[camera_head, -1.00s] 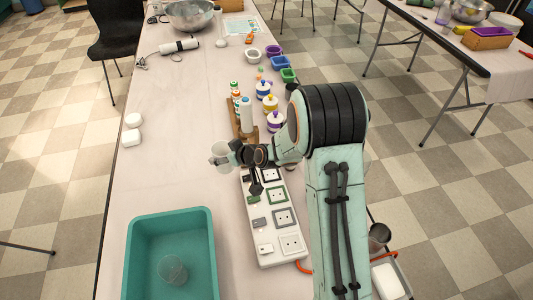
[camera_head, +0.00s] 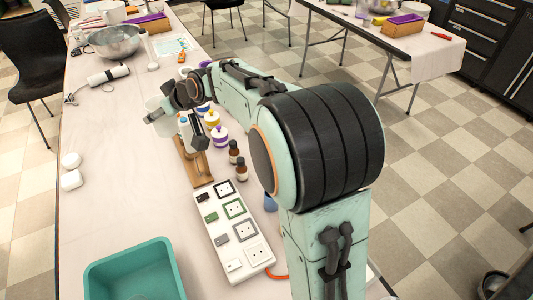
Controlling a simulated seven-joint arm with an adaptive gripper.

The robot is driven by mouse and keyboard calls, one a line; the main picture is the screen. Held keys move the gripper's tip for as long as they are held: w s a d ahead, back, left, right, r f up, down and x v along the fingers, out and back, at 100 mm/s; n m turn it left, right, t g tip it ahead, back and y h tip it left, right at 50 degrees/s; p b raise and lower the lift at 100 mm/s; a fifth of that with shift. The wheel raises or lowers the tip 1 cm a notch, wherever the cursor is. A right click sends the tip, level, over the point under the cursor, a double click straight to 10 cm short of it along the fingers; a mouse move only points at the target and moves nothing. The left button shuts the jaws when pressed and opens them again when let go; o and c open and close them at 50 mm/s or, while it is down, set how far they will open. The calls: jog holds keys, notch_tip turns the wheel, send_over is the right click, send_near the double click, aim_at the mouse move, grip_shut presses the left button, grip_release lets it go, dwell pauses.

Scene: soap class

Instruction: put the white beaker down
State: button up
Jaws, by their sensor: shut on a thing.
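The white beaker (camera_head: 154,104) is pale and translucent and shows at the left end of my arm, over the long table. The beaker looks about upright and appears held above the table, left of the wooden rack.
A power strip (camera_head: 233,229) and teal tub (camera_head: 136,270) are nearer. The table's left middle (camera_head: 115,135) is clear.

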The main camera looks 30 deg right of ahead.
jog(key=w+d+m+h, duration=0.3)
jog(key=d+m+h, duration=0.25)
jog(key=d, duration=0.85)
jog(key=w+d+m+h, duration=0.4)
jog(key=d+m+h, duration=0.15)
jog(key=d, duration=0.85)
jog(key=shift+m+g+y, duration=0.3)
jog(key=shift+m+y, duration=0.1)
jog(key=f, duration=2.7)
jog(key=shift+s+a+f, duration=0.1)
jog(key=shift+s+f, duration=0.15)
jog(key=shift+f, duration=0.15)
jog(key=shift+f, duration=0.15)
jog(key=o, duration=1.1)
